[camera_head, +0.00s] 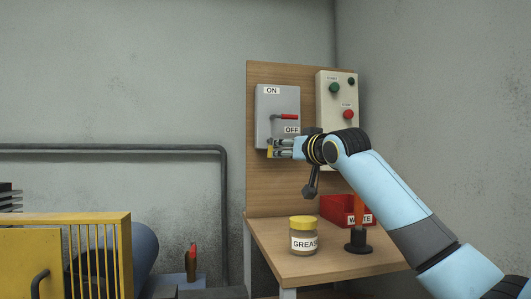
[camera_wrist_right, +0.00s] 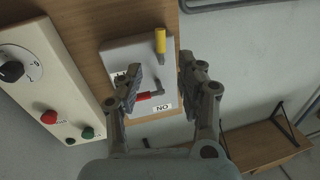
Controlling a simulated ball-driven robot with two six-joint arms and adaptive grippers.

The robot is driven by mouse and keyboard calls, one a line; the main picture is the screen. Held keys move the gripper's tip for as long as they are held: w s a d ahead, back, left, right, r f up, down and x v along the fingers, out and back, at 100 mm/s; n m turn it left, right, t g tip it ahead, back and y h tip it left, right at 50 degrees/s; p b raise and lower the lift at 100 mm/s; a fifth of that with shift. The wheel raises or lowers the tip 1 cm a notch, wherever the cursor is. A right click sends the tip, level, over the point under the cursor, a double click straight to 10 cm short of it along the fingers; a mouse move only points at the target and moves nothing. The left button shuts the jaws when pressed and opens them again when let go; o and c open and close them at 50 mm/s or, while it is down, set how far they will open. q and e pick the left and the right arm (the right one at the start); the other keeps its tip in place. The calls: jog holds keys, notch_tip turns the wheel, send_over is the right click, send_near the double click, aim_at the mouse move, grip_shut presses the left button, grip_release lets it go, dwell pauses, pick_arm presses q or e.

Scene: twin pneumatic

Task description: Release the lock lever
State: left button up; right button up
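A grey switch box (camera_head: 277,105) with ON and OFF labels is on the wooden board. Its red-handled lever (camera_head: 288,117) points sideways between the labels and shows in the right wrist view (camera_wrist_right: 143,98). A yellow handle (camera_head: 270,153) is at the box's lower edge, partly hidden by my right gripper (camera_head: 282,149). In the right wrist view the yellow handle (camera_wrist_right: 160,40) is beyond the fingertips, in line with the gap between them. That right gripper (camera_wrist_right: 162,68) is open and seems empty. I cannot tell which handle is the lock lever. My left gripper is out of view.
A control panel (camera_head: 325,103) with green and red buttons is beside the switch box. A grease jar (camera_head: 302,225) and a red WASTE bin (camera_head: 334,208) stand on the wooden bench (camera_head: 277,243) below. A yellow guard (camera_head: 110,235) and a red-tipped upright thing (camera_head: 191,252) are lower left.

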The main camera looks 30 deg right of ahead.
aim_at(272, 150)
jog(key=shift+w+d+b, duration=0.15)
jog(key=shift+w+b, duration=0.5)
jog(key=shift+w, duration=1.9)
jog(key=shift+w+d+b, duration=0.15)
jog(key=shift+w+b, duration=0.45)
jog(key=shift+w, duration=1.95)
jog(key=shift+c, duration=0.5)
grip_shut()
